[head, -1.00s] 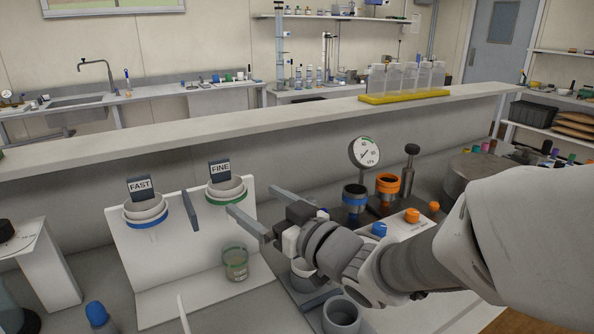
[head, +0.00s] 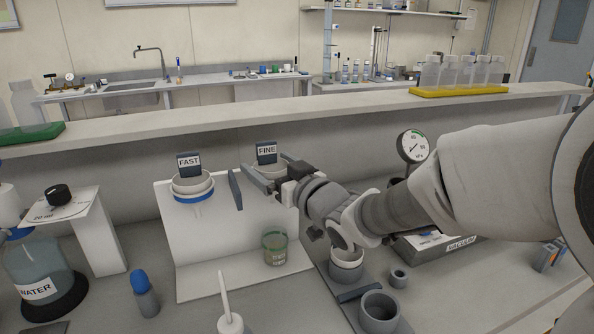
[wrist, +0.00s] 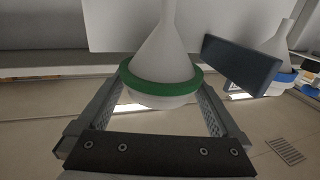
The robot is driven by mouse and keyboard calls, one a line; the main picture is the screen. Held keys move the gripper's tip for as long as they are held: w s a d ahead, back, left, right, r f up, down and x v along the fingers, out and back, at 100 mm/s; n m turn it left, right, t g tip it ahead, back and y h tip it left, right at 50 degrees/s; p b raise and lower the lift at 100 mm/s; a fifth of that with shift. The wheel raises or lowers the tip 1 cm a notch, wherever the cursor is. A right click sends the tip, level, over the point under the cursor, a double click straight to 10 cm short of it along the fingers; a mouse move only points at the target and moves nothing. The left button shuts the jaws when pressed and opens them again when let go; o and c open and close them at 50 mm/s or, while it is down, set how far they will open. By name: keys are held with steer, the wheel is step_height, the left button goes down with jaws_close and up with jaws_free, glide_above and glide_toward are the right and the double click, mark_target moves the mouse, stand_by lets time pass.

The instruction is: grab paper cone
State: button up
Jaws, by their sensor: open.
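The white paper cones stacked at the FINE label (head: 267,152) are mostly hidden behind my gripper (head: 272,175) in the head view. In the wrist view, a white cone (wrist: 163,52) with a green ring (wrist: 160,86) appears upside down, its pale rim (wrist: 150,100) beyond the ring. My gripper (wrist: 160,101) is open, with one finger on each side of that rim. I cannot tell whether either finger touches it. A second white cone stack (head: 193,180) with a blue ring (head: 194,196) stands under the FAST label (head: 189,164); it also shows in the wrist view (wrist: 277,50).
A dark upright divider (head: 235,189) stands between the two stacks, close to my gripper. A green-banded beaker (head: 275,248) stands on the white stand below. A blue-capped bottle (head: 145,292) and the WATER flask (head: 40,270) are at left. The raised ledge (head: 230,116) runs behind.

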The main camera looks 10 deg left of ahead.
steer(key=shift+c, duration=0.2)
steer(key=c, duration=1.1)
steer(key=shift+r, duration=0.15)
